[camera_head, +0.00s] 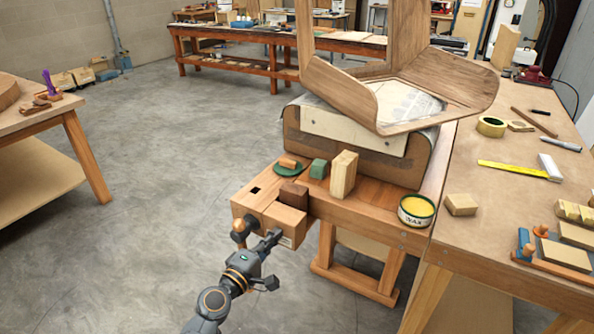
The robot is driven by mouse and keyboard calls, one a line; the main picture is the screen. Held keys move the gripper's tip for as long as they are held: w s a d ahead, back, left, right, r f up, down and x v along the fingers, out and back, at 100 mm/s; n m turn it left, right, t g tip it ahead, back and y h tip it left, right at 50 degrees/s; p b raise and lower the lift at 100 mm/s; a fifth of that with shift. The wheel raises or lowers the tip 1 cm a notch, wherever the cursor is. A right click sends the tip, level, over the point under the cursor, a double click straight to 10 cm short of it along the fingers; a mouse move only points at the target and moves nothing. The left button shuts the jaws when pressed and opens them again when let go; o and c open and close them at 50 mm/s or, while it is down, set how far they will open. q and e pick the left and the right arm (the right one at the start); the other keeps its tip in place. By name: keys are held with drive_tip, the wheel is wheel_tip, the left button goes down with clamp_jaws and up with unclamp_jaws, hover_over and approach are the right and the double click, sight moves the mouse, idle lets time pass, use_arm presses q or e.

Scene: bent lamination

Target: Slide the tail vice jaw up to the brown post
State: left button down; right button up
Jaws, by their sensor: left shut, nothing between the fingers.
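The tail vice jaw (284,222) is a light wooden block at the near left end of the small bench. A short dark brown post (293,195) stands right behind it; I cannot tell whether a gap is left between them. My left gripper (272,240) is shut and empty, low at the near face of the jaw; whether it touches is unclear. A round wooden vice knob (239,229) with dark metal sits left of the gripper. My right gripper is out of view.
On the bench (375,203) stand a pale wood block (343,173), a green block (318,169), a green dish (288,169) and a wax tin (416,210). A bent wooden form (325,81) rests behind.

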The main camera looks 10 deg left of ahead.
use_arm(q)
drive_tip(key=shift+w+d+r, duration=0.1)
drive_tip(key=shift+w+r, duration=0.15)
drive_tip(key=shift+w, duration=0.05)
idle(0.4)
drive_tip(key=shift+x, duration=1)
drive_tip(key=shift+r, duration=0.2)
drive_tip(key=v, duration=0.3)
drive_tip(key=f+v, duration=0.1)
drive_tip(key=v, duration=0.1)
drive_tip(key=shift+s, duration=0.3)
